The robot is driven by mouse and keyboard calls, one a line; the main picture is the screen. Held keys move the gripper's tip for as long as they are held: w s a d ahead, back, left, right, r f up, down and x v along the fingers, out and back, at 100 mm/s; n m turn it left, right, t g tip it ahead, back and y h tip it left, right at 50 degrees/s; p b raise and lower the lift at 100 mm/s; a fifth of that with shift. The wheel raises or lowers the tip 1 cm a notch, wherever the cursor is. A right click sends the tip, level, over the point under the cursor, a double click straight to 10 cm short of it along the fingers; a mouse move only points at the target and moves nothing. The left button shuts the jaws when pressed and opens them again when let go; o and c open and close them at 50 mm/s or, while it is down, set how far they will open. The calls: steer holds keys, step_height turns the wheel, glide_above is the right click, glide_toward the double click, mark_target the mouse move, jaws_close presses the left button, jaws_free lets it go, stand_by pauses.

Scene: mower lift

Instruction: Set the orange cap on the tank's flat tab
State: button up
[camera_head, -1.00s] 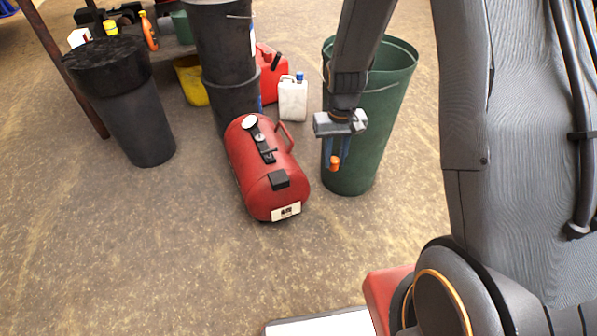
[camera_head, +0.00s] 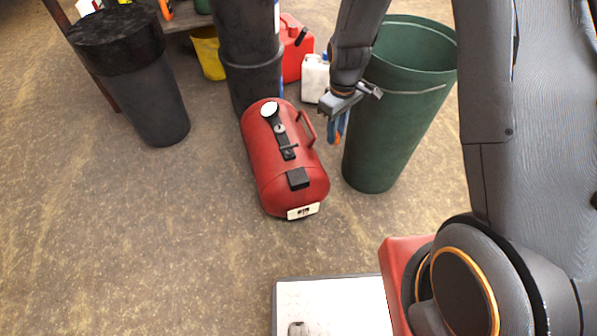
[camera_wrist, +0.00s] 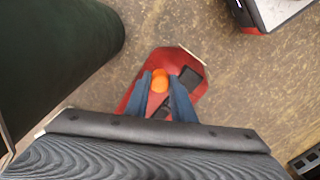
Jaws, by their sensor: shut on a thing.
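The red tank (camera_head: 262,160) lies on its side on the floor, with a handle, a gauge and black fittings on top. A black flat tab (camera_head: 298,179) sits on its near end and also shows in the wrist view (camera_wrist: 190,77). My gripper (camera_head: 336,132) is just right of the tank, above the floor, beside the green bin. Its blue fingers are shut on the orange cap (camera_wrist: 160,80), which is mostly hidden by the fingers in the head view. In the wrist view the cap overlaps the tank, left of the tab and apart from it.
The tall green bin (camera_head: 385,140) stands close to the right of my gripper. A white jug (camera_head: 316,78) and red fuel can (camera_head: 292,50) are behind the tank. Dark bins (camera_head: 140,95) stand at the left. The floor in front and left of the tank is clear.

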steer(key=s+a+f+n+p, duration=0.2)
steer(key=a+f+n, duration=0.1)
steer(key=a+n, duration=0.7)
steer(key=n, duration=0.4)
steer(key=shift+a+f+n+p, duration=0.3)
steer(key=shift+a+f+n, duration=0.1)
step_height(320, 180, down, 10)
steer(key=shift+a+b, duration=0.1)
steer(key=shift+b, duration=0.7)
steer(key=shift+c, duration=0.2)
steer(key=shift+f, duration=0.15)
steer(key=o, duration=1)
